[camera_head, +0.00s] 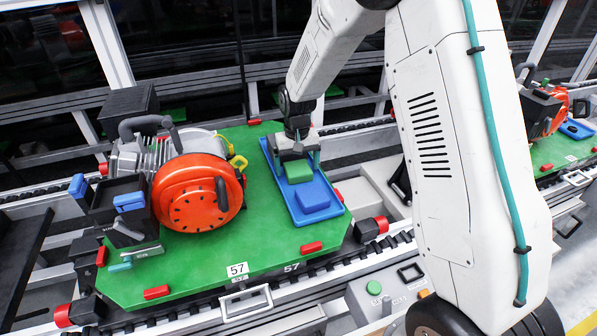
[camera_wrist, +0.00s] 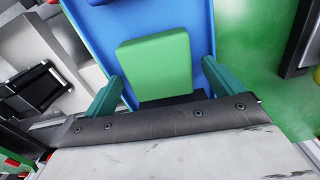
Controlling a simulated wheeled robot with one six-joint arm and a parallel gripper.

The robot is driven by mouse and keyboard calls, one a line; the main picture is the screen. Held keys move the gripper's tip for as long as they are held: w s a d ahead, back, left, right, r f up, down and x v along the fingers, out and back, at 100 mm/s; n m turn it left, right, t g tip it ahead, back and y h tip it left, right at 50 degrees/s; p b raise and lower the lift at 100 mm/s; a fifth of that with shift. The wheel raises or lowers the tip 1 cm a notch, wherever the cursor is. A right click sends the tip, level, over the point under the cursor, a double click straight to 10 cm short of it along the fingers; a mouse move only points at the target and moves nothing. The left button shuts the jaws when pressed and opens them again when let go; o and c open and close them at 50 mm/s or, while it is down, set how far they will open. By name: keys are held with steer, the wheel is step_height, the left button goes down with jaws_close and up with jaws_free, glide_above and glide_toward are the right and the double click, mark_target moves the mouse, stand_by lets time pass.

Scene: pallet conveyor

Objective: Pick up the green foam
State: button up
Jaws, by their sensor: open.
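The green foam (camera_head: 298,171) is a small rounded block lying in the blue tray (camera_head: 276,179) on the green pallet. In the wrist view the green foam (camera_wrist: 155,65) sits between the two teal fingers of my gripper (camera_wrist: 157,90), with gaps on both sides. My gripper (camera_head: 298,157) is open, pointing down over the tray in the head view. A blue foam block (camera_head: 312,197) lies in the tray in front of the green one. In the wrist view it shows only partly, at the top edge. The finger height over the tray floor is hard to tell.
An orange and grey engine (camera_head: 197,193) with a black handle stands on the green pallet (camera_head: 225,264) left of the tray. Red corner blocks (camera_head: 311,247) edge the pallet. The conveyor runs beneath. Another loaded pallet (camera_head: 557,147) stands at the right.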

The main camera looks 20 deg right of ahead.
mark_target(297, 166)
steer(key=shift+f, duration=0.15)
steer(key=c, duration=1)
steer(key=shift+c, duration=0.2)
step_height(297, 166, up, 15)
